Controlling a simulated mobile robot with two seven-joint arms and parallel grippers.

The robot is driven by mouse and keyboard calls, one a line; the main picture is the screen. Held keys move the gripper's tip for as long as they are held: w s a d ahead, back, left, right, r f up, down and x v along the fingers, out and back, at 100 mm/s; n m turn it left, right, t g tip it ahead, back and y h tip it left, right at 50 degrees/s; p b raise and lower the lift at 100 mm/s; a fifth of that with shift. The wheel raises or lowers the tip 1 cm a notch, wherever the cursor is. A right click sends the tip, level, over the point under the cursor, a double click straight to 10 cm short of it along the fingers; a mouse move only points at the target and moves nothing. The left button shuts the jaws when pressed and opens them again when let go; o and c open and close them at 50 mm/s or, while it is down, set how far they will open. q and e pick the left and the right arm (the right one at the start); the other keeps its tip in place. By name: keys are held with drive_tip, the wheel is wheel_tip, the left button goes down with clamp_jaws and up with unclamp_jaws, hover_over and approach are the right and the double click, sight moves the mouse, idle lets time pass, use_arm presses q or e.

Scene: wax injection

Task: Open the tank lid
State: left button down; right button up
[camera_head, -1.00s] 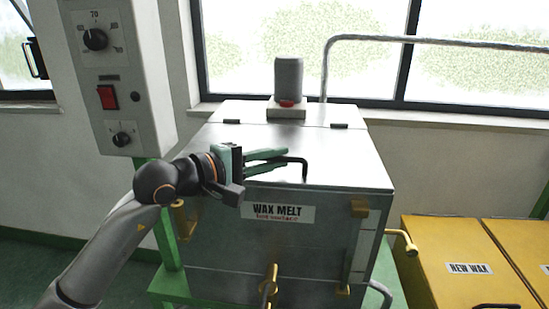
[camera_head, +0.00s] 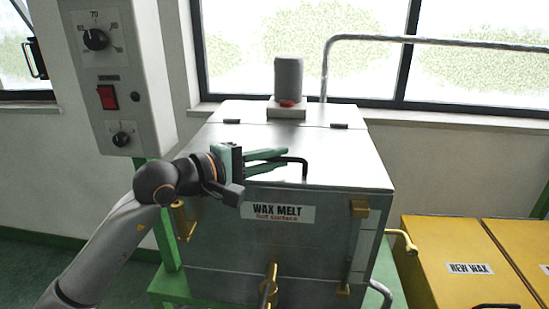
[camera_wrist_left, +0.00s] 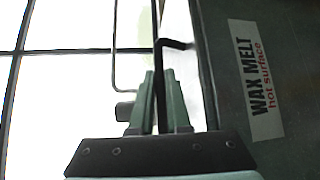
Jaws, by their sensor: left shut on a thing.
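The wax melt tank (camera_head: 335,235) is a grey metal box with a "WAX MELT" label on its front. Its flat metal lid (camera_head: 335,165) lies closed, with two dark hinges at the back. A black bar handle (camera_head: 304,172) stands at the lid's front edge. My left gripper (camera_head: 284,161) is at the handle, its green fingers shut on it. In the left wrist view, the black handle (camera_wrist_left: 159,90) runs between the two green fingers (camera_wrist_left: 160,100), and the label shows at the right. My right gripper is not in view.
A grey cylinder (camera_head: 288,78) with a red part at its base stands at the back of the tank top. A control box (camera_head: 118,75) hangs at the left. Yellow "NEW WAX" bins (camera_head: 450,245) stand at the right. Brass fittings (camera_head: 272,278) stick out from the tank front.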

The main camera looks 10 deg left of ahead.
use_arm(q)
drive_tip(key=shift+r+p, duration=0.45)
drive_tip(key=shift+r, duration=0.05)
drive_tip(key=shift+w+r+g+p, duration=0.2)
drive_tip(key=shift+r+g+p, duration=0.1)
drive_tip(key=shift+r+p, duration=0.8)
drive_tip(key=w+r+p, duration=0.3)
drive_tip(key=r, duration=0.3)
drive_tip(key=w+r+n+g+p, duration=0.1)
drive_tip(key=w+r+p, duration=0.2)
drive_tip(key=r, duration=0.3)
drive_tip(key=shift+w+n+y+p, duration=0.3)
drive_tip(key=shift+y+p, duration=0.1)
drive_tip(key=shift+p, duration=0.25)
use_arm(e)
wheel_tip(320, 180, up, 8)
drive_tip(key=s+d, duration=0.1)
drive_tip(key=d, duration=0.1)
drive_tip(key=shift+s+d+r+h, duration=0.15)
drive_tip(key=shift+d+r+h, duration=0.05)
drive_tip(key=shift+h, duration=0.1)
